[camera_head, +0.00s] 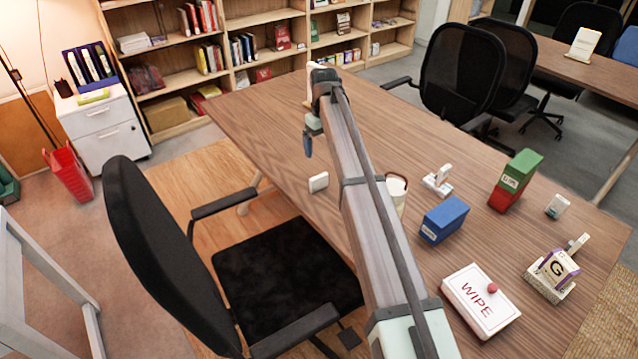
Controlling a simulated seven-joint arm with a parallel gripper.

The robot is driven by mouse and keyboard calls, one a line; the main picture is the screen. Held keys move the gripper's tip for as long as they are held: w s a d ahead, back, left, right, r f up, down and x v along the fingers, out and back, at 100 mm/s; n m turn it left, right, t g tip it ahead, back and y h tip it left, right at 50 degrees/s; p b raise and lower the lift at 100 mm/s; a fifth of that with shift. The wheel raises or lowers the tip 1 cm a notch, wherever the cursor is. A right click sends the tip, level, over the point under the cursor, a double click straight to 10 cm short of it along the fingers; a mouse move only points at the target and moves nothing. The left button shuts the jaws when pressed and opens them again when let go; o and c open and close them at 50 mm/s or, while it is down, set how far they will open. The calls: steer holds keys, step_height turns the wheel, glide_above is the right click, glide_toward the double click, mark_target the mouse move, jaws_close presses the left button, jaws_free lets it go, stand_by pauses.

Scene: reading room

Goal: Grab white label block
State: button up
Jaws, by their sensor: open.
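A small white block (318,182) stands upright near the left edge of the wooden table, below my gripper in the picture. Another small whitish block (558,206) with faint markings sits at the right; its print is too small to read. I cannot tell from this view which is the white label block. My gripper (308,145) shows small and edge-on at the far end of my arm, left of the arm link. It is open, apart from both blocks, with nothing visible in it. My arm hides a strip of the tabletop.
On the table (240,110) are a cup (396,188), blue box (444,220), green-and-red box (515,180), white WIPE box (480,300), a G block (556,268) on a stand and a small white stand (438,182). A black chair (165,255) is at the left edge. The far-left tabletop is clear.

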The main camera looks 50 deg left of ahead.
mark_target(318, 180)
steer(key=f, duration=0.3)
steer(key=s+f, duration=0.1)
steer(key=f, duration=0.4)
steer(key=shift+s+a+f, duration=0.3)
steer(key=shift+s+f, duration=0.1)
steer(key=shift+s+d+f, duration=0.1)
steer(key=shift+d+f, duration=0.05)
steer(key=shift+f, duration=1.2)
steer(key=shift+d+f, duration=0.1)
steer(key=shift+f, duration=1.2)
steer(key=shift+c, duration=0.3)
